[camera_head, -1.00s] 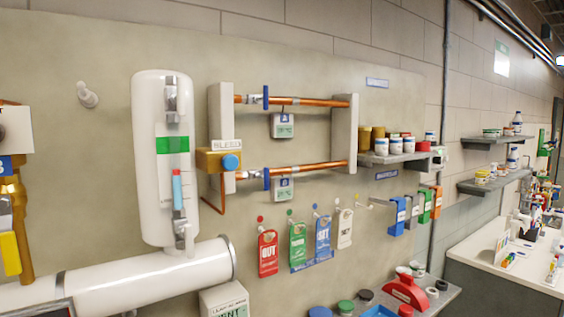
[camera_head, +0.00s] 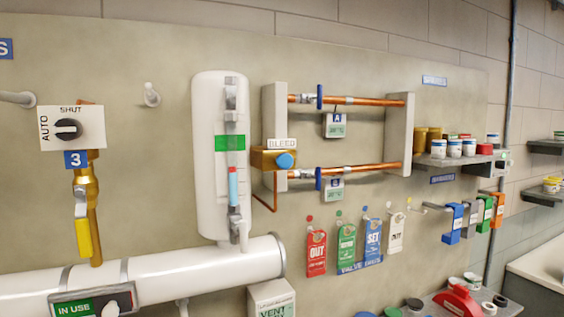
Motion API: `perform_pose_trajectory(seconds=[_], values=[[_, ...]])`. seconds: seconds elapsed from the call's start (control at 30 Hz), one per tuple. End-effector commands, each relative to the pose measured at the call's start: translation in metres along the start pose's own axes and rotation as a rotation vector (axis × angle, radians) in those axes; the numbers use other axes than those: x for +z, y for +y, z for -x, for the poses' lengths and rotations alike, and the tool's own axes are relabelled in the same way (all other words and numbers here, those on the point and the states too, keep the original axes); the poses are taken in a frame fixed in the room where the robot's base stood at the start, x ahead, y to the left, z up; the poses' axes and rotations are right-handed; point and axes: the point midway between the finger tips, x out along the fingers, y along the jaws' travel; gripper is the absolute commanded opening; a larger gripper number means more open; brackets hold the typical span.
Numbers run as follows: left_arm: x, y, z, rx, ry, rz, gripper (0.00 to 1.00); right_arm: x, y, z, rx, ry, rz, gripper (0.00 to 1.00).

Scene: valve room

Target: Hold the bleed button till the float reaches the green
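The bleed button (camera_head: 285,161) is a round blue cap on the front of a brass block (camera_head: 262,159), under a white sign reading BLEED. To its left stands a tall white float gauge (camera_head: 208,180) with a vertical sight tube. A green band (camera_head: 231,143) crosses the gauge's upper middle. Neither of my grippers is in view, and nothing touches the button.
A large white pipe (camera_head: 160,273) runs below the gauge. Copper pipes (camera_head: 350,101) with blue valves lie right of the button. Coloured tags (camera_head: 317,252) hang below. A selector switch (camera_head: 69,128) is at left. A shelf of jars (camera_head: 440,160) juts out at right.

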Motion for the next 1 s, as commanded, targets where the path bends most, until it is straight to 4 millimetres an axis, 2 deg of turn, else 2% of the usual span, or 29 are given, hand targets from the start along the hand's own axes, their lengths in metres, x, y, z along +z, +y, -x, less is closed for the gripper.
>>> perform_pose_trajectory(seconds=[0.1, 0.53, 1.0], values=[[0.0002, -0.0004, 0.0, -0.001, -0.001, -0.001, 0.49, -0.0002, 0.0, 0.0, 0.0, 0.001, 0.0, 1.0], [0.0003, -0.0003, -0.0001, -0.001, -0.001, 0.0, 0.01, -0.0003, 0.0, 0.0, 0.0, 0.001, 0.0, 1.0], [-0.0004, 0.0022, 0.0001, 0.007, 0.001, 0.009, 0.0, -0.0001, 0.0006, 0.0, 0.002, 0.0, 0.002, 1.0]])
